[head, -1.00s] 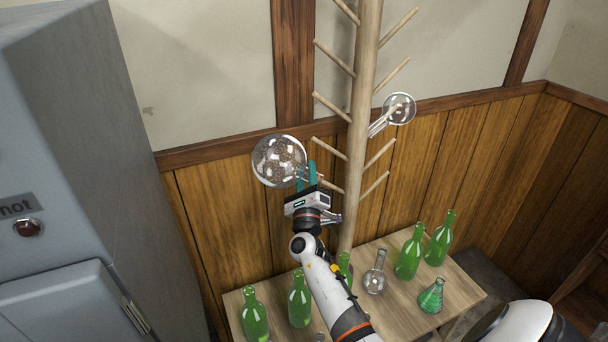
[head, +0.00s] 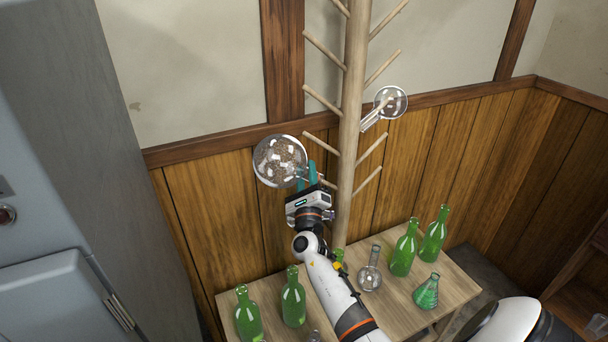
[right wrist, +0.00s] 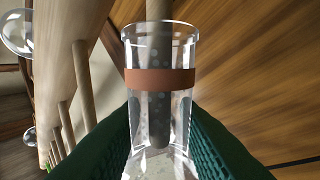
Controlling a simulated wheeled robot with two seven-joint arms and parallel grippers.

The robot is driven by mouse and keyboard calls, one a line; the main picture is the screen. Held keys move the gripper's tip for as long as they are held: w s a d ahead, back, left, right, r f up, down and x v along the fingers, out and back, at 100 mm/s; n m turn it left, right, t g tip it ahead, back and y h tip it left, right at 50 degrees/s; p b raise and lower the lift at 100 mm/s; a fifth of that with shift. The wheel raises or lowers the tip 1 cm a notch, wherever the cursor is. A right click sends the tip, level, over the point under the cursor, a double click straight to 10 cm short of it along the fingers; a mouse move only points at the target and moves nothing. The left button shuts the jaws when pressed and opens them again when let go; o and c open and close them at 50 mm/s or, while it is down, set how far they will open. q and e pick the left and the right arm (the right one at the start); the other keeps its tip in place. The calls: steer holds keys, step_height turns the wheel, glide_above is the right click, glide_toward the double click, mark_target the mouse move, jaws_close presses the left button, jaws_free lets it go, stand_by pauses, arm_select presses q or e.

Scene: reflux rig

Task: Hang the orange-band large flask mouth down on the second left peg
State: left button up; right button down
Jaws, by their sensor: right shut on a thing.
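The large flask has a clear round bulb (head: 280,160) left of the wooden peg stand (head: 352,110). My right gripper (head: 308,176) is shut on its neck, with green fingers on both sides. In the right wrist view the orange-brown band (right wrist: 160,79) circles the clear neck below the open rim. A wooden peg (right wrist: 158,12) runs over the rim line and its end shows through the neck glass, seemingly inside it. In the head view this looks like a low left peg (head: 331,184), partly hidden by the gripper. Another left peg (head: 320,144) above is bare. My left gripper is out of view.
A smaller flask (head: 390,102) hangs on a right peg. The table (head: 400,297) below holds several green bottles (head: 404,250), a clear round flask (head: 369,272) and a green conical flask (head: 426,292). A grey cabinet (head: 75,130) stands at the left.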

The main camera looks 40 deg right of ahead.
mark_target(322, 181)
steer(key=shift+s+d+f+b, duration=0.1)
steer(key=shift+d+f+b, duration=0.3)
steer(key=shift+d+f, duration=0.1)
steer(key=shift+d+f+b, duration=0.2)
steer(key=shift+d+b, duration=0.1)
stand_by(0.6)
steer(key=shift+s+d+f, duration=0.1)
steer(key=shift+d+f, duration=0.05)
steer(key=shift+d, duration=0.05)
steer(key=shift+s+d+f+b, duration=0.2)
steer(key=shift+d+f+b, duration=0.35)
steer(key=shift+d+b, duration=0.05)
steer(key=shift+s+d+f+b, duration=0.15)
steer(key=shift+d+f+b, duration=0.35)
steer(key=shift+d+b, duration=0.1)
steer(key=shift+a+f, duration=0.1)
steer(key=shift+f, duration=0.1)
